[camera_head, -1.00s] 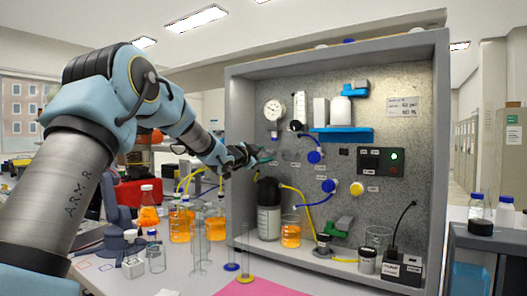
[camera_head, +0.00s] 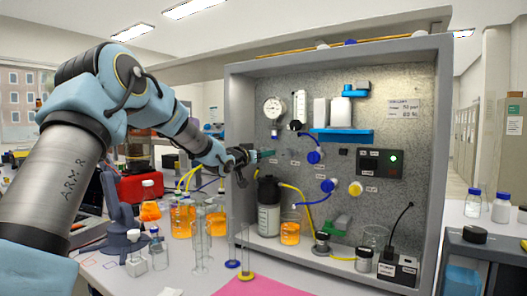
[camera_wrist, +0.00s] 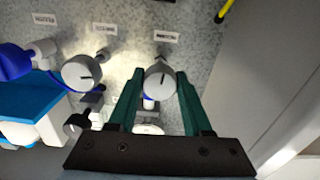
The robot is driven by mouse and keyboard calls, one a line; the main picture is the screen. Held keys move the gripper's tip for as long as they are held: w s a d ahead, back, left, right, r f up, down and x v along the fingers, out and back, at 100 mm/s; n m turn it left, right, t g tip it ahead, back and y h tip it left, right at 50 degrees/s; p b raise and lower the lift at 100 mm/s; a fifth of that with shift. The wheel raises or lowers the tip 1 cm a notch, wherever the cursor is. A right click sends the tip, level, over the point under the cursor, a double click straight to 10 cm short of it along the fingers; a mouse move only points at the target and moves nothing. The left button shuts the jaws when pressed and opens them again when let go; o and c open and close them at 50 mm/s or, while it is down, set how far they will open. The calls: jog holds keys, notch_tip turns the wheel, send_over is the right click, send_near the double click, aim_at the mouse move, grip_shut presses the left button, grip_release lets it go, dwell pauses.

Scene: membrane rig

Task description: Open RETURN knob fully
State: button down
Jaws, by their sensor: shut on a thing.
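The RETURN knob (camera_wrist: 160,82) is a round pale grey knob with a dark pointer mark, in the middle of the wrist view. A small upside-down label (camera_wrist: 166,37) sits by it; I cannot read it surely. My gripper (camera_wrist: 156,76) has its two green fingers on either side of the knob, shut on it. In the head view my gripper (camera_head: 268,154) reaches the left part of the metal panel (camera_head: 335,218), below the round gauge (camera_head: 274,108). There the fingers and wrist hide the knob.
A second grey knob (camera_wrist: 82,72) and a blue valve (camera_wrist: 14,62) sit to the left in the wrist view. A dark-capped bottle (camera_head: 269,215) and an orange beaker (camera_head: 290,232) stand below my gripper. Glass cylinders (camera_head: 200,240) and orange flasks (camera_head: 182,220) stand outside the rig.

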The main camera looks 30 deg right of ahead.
jog(key=shift+n, duration=0.6)
jog(key=shift+c, duration=1.7)
grip_release()
jog(key=shift+a, duration=0.1)
jog(key=b+v, duration=0.3)
jog(key=v, duration=0.7)
jog(key=shift+s+a, duration=0.15)
jog(key=shift+a, duration=0.15)
